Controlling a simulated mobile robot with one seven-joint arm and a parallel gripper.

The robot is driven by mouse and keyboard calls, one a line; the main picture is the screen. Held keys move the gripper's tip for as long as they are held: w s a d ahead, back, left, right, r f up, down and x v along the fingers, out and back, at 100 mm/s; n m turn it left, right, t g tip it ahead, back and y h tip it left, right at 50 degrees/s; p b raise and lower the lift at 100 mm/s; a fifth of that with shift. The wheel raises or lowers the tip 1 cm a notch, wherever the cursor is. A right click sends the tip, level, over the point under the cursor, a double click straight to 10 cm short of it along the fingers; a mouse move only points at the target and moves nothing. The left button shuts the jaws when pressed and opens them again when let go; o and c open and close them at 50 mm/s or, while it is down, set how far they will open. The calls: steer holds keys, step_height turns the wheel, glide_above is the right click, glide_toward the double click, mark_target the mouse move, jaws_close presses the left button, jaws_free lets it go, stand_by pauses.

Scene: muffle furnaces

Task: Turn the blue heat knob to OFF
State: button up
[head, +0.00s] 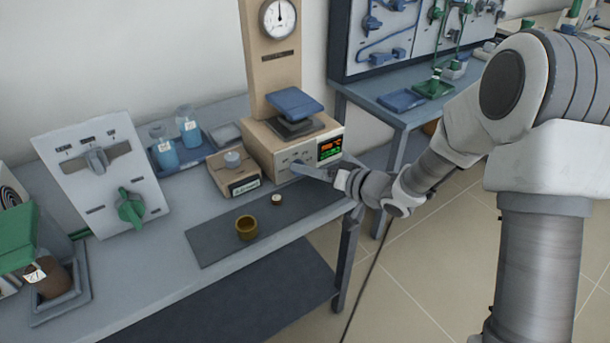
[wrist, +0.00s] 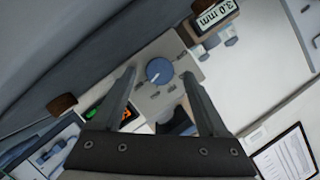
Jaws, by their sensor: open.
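The blue heat knob (wrist: 158,71) is round with a pale pointer mark. It is on the beige panel of the apparatus (head: 262,150), beside a small display with green and orange readouts (head: 329,148). Small marks surround the knob, too small to read. My gripper (wrist: 159,74) is open, and in the wrist view one fingertip is on each side of the knob. I cannot tell how deep the fingers reach or whether they touch it. In the head view my gripper (head: 316,172) is at the panel's front and the knob is hard to make out.
A small beige box with a label (head: 233,174) stands left of the apparatus. A dark mat (head: 210,240) holds a brass cup (head: 246,228) and a small pale-topped piece (head: 277,200). A grey panel with a green knob (head: 131,208) stands further left.

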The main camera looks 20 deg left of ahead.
steer(key=shift+x, duration=1)
jaws_close()
